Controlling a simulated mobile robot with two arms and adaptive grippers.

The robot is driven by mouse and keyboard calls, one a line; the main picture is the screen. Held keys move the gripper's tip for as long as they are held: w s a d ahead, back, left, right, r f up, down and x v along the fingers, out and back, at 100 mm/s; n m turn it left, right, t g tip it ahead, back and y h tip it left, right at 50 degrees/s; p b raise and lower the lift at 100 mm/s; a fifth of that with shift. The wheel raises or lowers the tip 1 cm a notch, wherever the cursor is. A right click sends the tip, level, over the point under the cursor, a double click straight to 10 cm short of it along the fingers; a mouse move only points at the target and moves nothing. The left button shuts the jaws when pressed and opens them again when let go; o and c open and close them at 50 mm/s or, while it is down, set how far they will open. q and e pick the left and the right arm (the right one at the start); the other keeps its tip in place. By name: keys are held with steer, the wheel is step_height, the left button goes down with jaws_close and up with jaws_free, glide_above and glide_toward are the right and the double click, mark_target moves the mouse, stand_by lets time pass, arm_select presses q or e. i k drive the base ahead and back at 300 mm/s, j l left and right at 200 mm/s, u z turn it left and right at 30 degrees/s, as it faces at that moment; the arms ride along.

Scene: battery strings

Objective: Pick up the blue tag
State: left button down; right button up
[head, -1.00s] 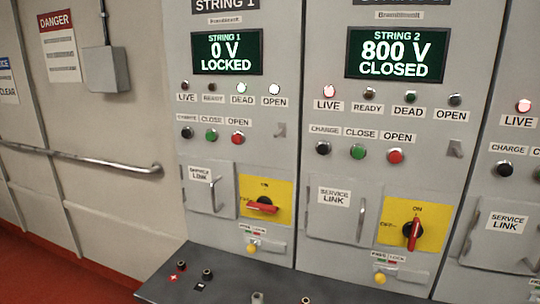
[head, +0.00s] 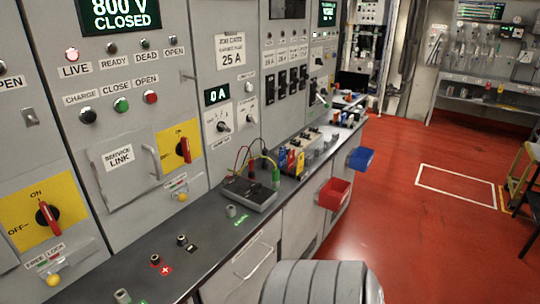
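A small group of upright coloured pieces stands on the dark counter beside the meter. One of them is a small blue piece (head: 283,158) that may be the blue tag, with red and yellow ones close by. It is too small to make out fully. Neither of my grippers shows in the head view.
The dark counter (head: 215,232) runs along the grey cabinets, with a grey meter with leads (head: 250,194) on it. A red bin (head: 334,194) and a blue bin (head: 361,158) hang on its front edge. The red floor (head: 420,255) at right is largely open.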

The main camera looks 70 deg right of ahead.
mark_target(282, 159)
steer(key=z, duration=2.45)
steer(key=i+l+u, duration=0.2)
steer(key=u, duration=0.15)
steer(key=i+l+u, duration=0.45)
steer(key=u, duration=0.25)
